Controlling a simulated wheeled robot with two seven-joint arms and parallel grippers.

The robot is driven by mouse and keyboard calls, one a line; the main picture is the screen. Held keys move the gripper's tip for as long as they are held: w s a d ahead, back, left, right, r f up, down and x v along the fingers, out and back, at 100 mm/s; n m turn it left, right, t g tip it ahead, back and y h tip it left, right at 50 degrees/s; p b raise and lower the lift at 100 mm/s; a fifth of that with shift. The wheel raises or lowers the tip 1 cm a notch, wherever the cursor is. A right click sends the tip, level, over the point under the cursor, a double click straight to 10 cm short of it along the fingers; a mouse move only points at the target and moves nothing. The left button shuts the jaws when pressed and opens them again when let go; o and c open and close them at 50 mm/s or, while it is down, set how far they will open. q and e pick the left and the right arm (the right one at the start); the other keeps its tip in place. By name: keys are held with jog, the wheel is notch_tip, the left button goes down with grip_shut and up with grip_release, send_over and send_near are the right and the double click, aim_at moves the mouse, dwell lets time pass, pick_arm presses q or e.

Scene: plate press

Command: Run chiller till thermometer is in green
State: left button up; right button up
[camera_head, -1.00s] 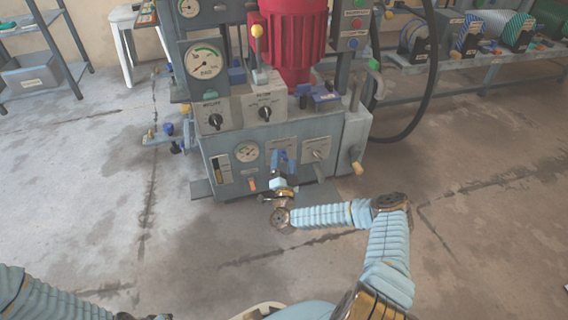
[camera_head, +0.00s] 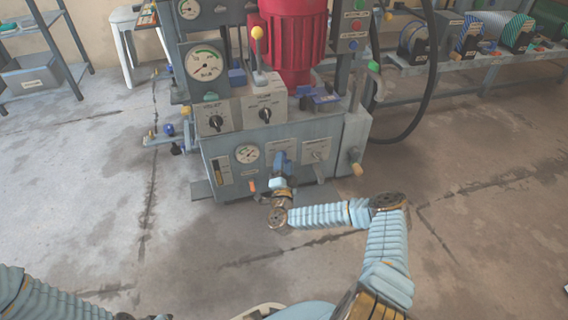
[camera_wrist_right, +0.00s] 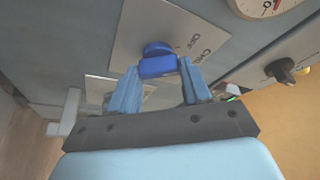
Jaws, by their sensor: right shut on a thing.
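The chiller control is a blue knob (camera_wrist_right: 158,62) on a pale label plate (camera_wrist_right: 190,40), seen in the right wrist view. My right gripper (camera_wrist_right: 158,78) is shut on this knob, one finger on each side. In the head view my right gripper (camera_head: 281,165) reaches the front panel of the grey press (camera_head: 225,165) and hides most of the knob. A round white gauge (camera_head: 247,154) sits left of the gripper. It is too small to read, and part of a gauge (camera_wrist_right: 268,5) shows in the wrist view. My left gripper is not clearly seen.
Two black selector knobs (camera_head: 265,114) sit above on the press. A larger dial (camera_head: 204,64) with a green arc is at its upper left. A lever (camera_head: 258,50) with a yellow ball stands beside the red motor (camera_head: 292,40). The floor in front is clear.

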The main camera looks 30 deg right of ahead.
jog(key=m+g+p, duration=0.1)
jog(key=m, duration=0.3)
jog(key=m+g+y+p, duration=0.1)
jog(key=m+p, duration=0.1)
jog(key=m, duration=0.2)
jog(key=m+g+y+p, duration=0.1)
jog(key=m+g+p, duration=0.1)
jog(key=m, duration=0.2)
jog(key=shift+r, duration=0.3)
jog(key=shift+m+y+p, duration=0.5)
jog(key=shift+m+y, duration=0.3)
jog(key=shift+m, duration=0.5)
jog(key=shift+f+g, duration=0.1)
jog(key=shift+g, duration=0.2)
jog(key=o, duration=1.1)
jog(key=shift+c, duration=0.2)
